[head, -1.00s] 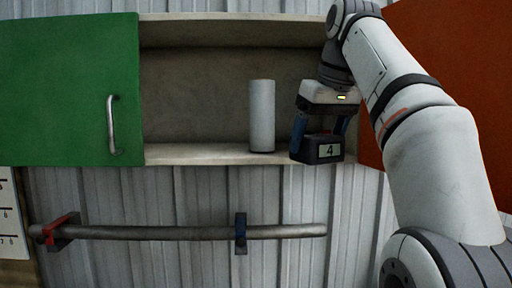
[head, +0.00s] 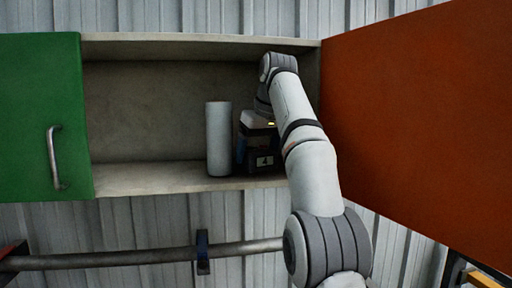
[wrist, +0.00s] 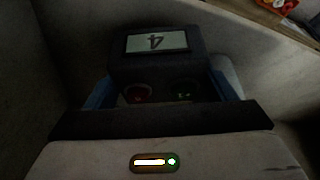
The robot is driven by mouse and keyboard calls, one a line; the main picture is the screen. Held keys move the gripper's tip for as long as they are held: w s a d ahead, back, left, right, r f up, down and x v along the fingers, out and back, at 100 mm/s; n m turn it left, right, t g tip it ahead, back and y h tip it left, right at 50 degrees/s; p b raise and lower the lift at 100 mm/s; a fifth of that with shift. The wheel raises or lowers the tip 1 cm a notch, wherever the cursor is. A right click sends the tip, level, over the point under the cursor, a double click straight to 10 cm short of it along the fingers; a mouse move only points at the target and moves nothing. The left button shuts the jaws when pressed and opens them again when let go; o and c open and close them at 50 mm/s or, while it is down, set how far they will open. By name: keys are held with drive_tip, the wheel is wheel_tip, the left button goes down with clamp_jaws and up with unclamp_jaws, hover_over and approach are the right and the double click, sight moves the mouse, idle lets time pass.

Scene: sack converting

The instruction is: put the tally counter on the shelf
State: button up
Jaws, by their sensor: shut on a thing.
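The tally counter (head: 264,161) is a dark box with a small light display reading 4. It is between the blue fingers of my gripper (head: 255,155), which is shut on it. In the head view it is inside the open cabinet, at the right end of the shelf (head: 150,178), low and close to the shelf board; I cannot tell whether it touches. In the wrist view the counter (wrist: 158,62) shows its display upside down, with a red and a green button below. My arm hides part of the shelf's right end.
A pale upright cylinder (head: 219,140) stands on the shelf just left of my gripper. The green door (head: 40,110) is at the left, the orange door (head: 420,120) at the right. A metal rail (head: 120,259) runs below. The shelf's left part is clear.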

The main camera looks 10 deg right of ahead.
sight(254, 150)
drive_tip(key=w+p, duration=0.3)
drive_tip(key=w, duration=0.1)
drive_tip(key=shift+r, duration=0.1)
drive_tip(key=shift+f, duration=0.4)
drive_tip(key=shift+s+f, duration=0.2)
drive_tip(key=shift+s, duration=0.05)
drive_tip(key=shift+w+f, duration=0.15)
drive_tip(key=shift+f, duration=0.15)
drive_tip(key=o, duration=0.8)
drive_tip(key=shift+f+b, duration=0.1)
drive_tip(key=shift+b, duration=0.2)
drive_tip(key=shift+o, duration=0.2)
